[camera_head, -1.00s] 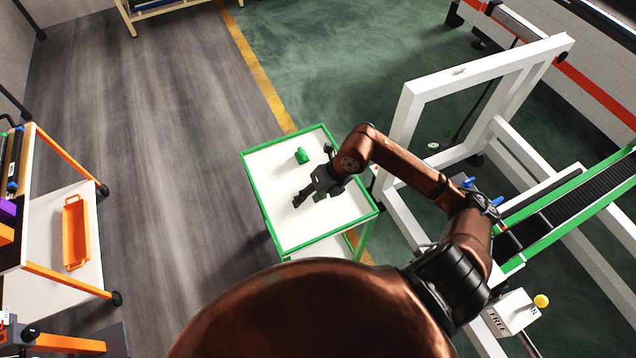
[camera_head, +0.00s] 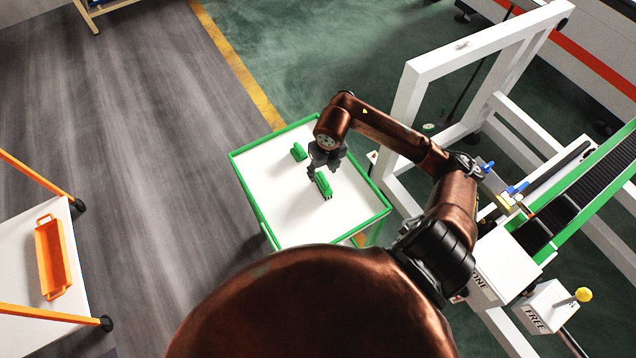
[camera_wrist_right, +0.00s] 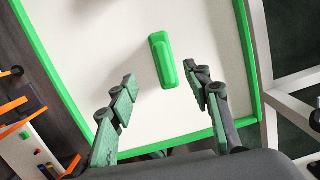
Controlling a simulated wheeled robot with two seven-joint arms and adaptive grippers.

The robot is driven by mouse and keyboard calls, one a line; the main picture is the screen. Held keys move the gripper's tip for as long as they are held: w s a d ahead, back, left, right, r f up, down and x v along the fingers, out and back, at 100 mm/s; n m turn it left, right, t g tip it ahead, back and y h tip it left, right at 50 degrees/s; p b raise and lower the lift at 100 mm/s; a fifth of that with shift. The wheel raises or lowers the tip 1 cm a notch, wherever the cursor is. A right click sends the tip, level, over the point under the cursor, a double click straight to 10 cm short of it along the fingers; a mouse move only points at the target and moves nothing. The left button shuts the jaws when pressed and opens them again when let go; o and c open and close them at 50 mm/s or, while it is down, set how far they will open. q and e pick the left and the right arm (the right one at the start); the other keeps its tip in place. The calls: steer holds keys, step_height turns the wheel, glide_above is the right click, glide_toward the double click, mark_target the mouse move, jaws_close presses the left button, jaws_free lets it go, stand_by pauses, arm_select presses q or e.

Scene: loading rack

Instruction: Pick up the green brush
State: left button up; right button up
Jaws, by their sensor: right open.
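A small green block-like object (camera_head: 298,151) is toward the back. In the right wrist view one long green piece with a raised grip (camera_wrist_right: 162,60) lies between and beyond the fingertips (camera_wrist_right: 158,80). The fingers are spread and apart from it. My left gripper is not in view.
A white frame (camera_head: 408,110) and a conveyor with green edges (camera_head: 570,215) stand right of the table. A cart with an orange tray (camera_head: 52,258) is at the left. The grey floor between cart and table is clear.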

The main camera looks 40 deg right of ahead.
mark_target(324, 179)
steer(key=f, duration=0.2)
steer(key=shift+w+f, duration=0.25)
steer(key=shift+f, duration=0.05)
steer(key=f, duration=0.4)
steer(key=f+p, duration=0.1)
steer(key=shift+w+d+f, duration=0.1)
steer(key=shift+d+f, duration=0.25)
steer(key=shift+f, duration=0.05)
jaws_close()
